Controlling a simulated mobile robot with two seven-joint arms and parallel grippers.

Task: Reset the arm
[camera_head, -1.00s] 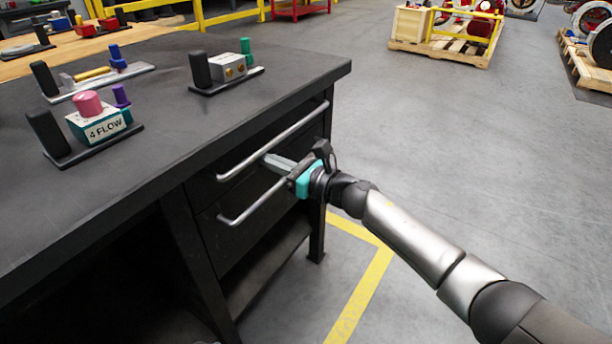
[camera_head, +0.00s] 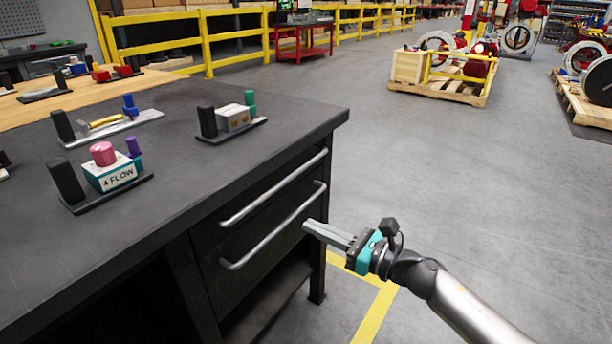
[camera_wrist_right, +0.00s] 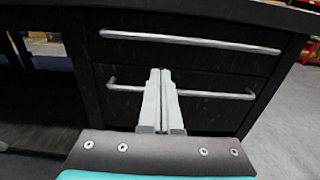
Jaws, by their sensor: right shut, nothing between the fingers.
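My right gripper (camera_head: 330,234) is shut and empty, with its fingers pointing left toward the front of the black workbench (camera_head: 230,170). It is apart from the drawers in the head view, to the right of the handles. In the right wrist view its two pale fingers (camera_wrist_right: 161,95) lie side by side in front of the lower drawer handle (camera_wrist_right: 215,94). Both drawers look closed. The upper handle (camera_head: 275,188) and lower handle (camera_head: 272,228) are bare metal bars. My left gripper is not in view.
On the bench top stand a "4 FLOW" block with a pink knob (camera_head: 103,154), a grey block (camera_head: 232,119) and a plate with a yellow lever (camera_head: 106,122). A yellow line (camera_head: 378,312) marks the floor. Open floor lies to the right; a loaded pallet (camera_head: 440,88) stands farther back.

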